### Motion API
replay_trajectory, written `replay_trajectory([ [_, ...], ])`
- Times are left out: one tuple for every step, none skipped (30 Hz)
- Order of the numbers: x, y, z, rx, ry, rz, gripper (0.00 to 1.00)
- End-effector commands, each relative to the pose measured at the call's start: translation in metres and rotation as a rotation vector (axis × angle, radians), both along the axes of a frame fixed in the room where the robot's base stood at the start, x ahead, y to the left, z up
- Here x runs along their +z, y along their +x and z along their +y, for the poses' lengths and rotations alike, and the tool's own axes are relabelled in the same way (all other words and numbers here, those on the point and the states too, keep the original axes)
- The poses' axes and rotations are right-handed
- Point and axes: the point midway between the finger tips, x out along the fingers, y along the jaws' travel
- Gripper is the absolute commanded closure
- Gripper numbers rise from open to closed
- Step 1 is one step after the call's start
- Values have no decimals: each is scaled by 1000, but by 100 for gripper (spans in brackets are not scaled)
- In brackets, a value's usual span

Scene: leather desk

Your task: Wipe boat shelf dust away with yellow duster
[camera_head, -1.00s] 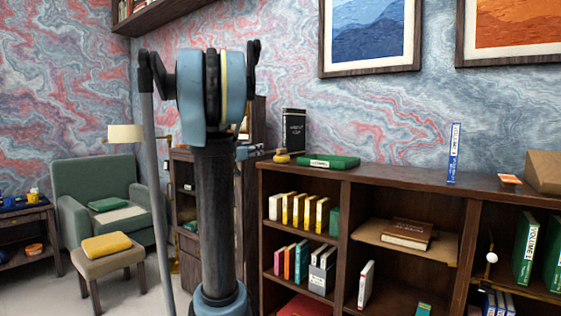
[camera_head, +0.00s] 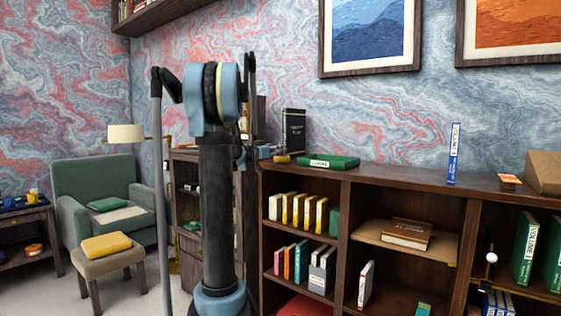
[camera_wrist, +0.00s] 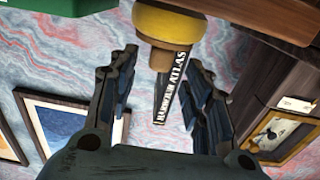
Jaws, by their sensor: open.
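A small rounded yellow object, apparently the duster (camera_head: 281,158), is at the left end of the long bookcase top, beside a green book. In the wrist view the yellow duster (camera_wrist: 170,22) is large at the top centre, with a brown part below it. My gripper (camera_wrist: 156,78) is open and empty, its fingers spread to either side below the duster in the picture. In the head view my gripper (camera_head: 262,152) is partly hidden behind my arm, just left of the duster. I cannot make out the boat shelf or its dust for certain.
A black book (camera_head: 293,131) marked as an atlas stands behind the duster. A green book (camera_head: 330,162) lies to its right. A dark cabinet (camera_head: 186,185) stands behind my arm at left. The bookcase top (camera_head: 400,176) is clear between the green and blue books.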

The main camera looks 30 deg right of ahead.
Motion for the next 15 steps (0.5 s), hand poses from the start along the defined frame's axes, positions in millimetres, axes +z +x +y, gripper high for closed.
replay_trajectory([
  [0, 1, -2, -1, 0, 0, 55],
  [0, 1, -3, -1, 0, 0, 55],
  [0, 1, -4, -1, 0, 0, 55],
  [0, 2, -5, -1, 0, 0, 55],
  [0, 2, -7, -1, 0, 0, 55],
  [0, 3, -9, -2, 0, 0, 55],
  [-1, 4, -12, -2, 0, 0, 55],
  [-1, 6, -15, -2, 0, 0, 55],
  [-1, 8, -19, -2, 0, 0, 55],
  [-1, 10, -23, -1, 0, 0, 55],
  [-2, 11, -27, -1, 0, 0, 55],
  [-2, 13, -33, -2, 0, 0, 55],
  [-2, 15, -37, -2, 0, 0, 55],
  [-2, 17, -40, -2, 0, 0, 55],
  [-2, 19, -44, -2, 0, 0, 55],
])
